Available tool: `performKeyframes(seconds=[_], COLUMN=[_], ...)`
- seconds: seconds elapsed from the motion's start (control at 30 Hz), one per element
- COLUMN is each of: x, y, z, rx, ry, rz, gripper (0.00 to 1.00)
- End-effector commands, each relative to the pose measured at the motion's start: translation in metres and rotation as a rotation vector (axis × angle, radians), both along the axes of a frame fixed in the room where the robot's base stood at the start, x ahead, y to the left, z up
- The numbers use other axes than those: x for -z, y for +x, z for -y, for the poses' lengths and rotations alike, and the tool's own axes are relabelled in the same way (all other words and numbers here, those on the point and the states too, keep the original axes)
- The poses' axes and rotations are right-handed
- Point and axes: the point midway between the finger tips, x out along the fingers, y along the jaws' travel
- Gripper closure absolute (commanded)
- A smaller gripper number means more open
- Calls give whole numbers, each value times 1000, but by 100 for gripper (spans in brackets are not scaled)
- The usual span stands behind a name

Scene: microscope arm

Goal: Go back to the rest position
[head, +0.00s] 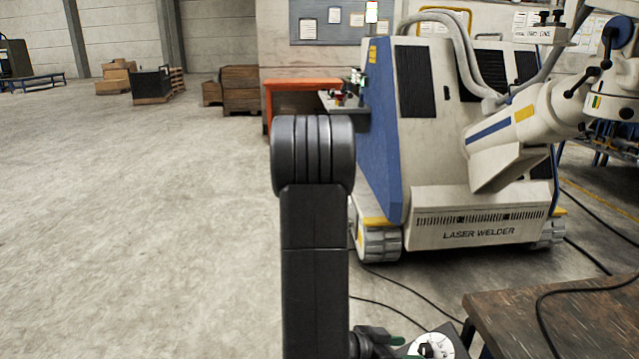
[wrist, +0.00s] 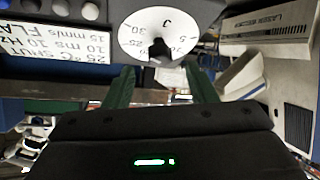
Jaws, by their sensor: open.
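My gripper (wrist: 160,72) is open in the wrist view, its two green fingers apart with nothing between them. A round white dial with a black knob (wrist: 158,50) lies just beyond the fingertips, centred between them. I cannot tell whether a finger touches it. In the head view my gripper is at the bottom edge, mostly cut off, beside the white dial (head: 432,346). My dark arm stands upright in the middle of the head view and hides part of the floor and machine behind it.
A display with upside-down text (wrist: 55,50) and several buttons (wrist: 62,8) sit beside the dial. The laser welder (head: 480,235) stands behind on the right, its white arm (head: 520,125) reaching right. A dark table (head: 560,320) is front right. Cables cross the floor. Left floor is clear.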

Motion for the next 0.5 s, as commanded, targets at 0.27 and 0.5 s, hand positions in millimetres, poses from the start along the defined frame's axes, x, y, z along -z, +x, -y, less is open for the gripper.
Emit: performKeyframes(seconds=[0.27, 0.5], x=[-18, -29], y=[-10, -19], z=[-35, -62], rx=[-3, -3], ry=[0, 0], rz=[0, 0], gripper=[49, 49])
